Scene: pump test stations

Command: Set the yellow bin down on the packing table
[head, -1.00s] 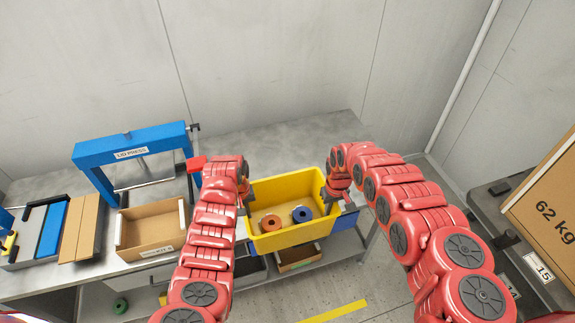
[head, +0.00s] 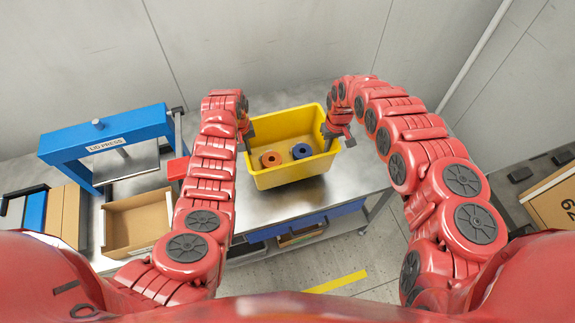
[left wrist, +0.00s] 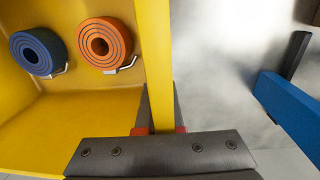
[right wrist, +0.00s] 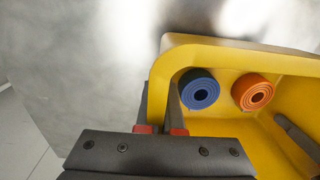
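The yellow bin (head: 292,175) is over the grey metal packing table (head: 358,170), upright; I cannot tell whether its base touches the top. Inside lie an orange roll (head: 271,159) and a blue roll (head: 301,151). My left gripper (head: 247,138) is shut on the bin's left wall; in the left wrist view its fingers (left wrist: 160,112) straddle the yellow wall. My right gripper (head: 328,135) is shut on the right wall; in the right wrist view its fingers (right wrist: 160,110) straddle the wall. The bin's underside is hidden.
A blue lid press (head: 105,140) stands on the table to the left, with an open cardboard box (head: 135,222) in front of it. A blue drawer unit (head: 305,220) is under the table's front edge. A large carton (head: 555,200) is at the far right. Bare tabletop surrounds the bin.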

